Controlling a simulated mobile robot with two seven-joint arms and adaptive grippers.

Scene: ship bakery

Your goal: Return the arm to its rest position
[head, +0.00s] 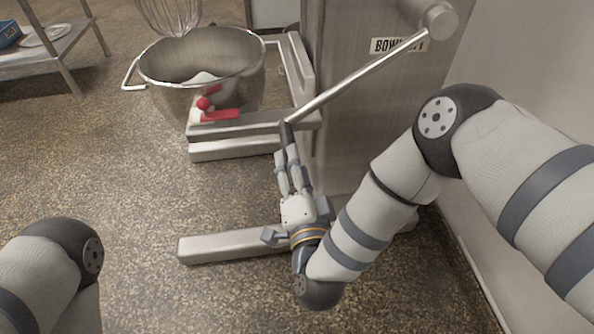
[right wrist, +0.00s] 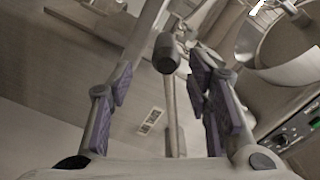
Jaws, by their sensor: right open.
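My right gripper (head: 292,172) is in the middle of the head view, pointing up toward the mixer. Its fingers are apart and nothing is held between them. The dark end of the mixer's long metal lever (head: 360,75) is just beyond the fingertips. In the right wrist view the lever's black knob (right wrist: 167,54) shows between the open fingers (right wrist: 165,95); whether they touch it I cannot tell. My right arm comes in from the right, bent at the elbow. Of my left arm only a part shows at the lower left; its gripper is out of view.
A steel mixing bowl (head: 205,82) sits in the mixer's cradle, with a red-handled part (head: 220,115) at its front. A whisk (head: 170,14) hangs above. The mixer's foot (head: 225,246) lies left of my right wrist. A metal shelf (head: 45,48) stands far left. Floor at left is clear.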

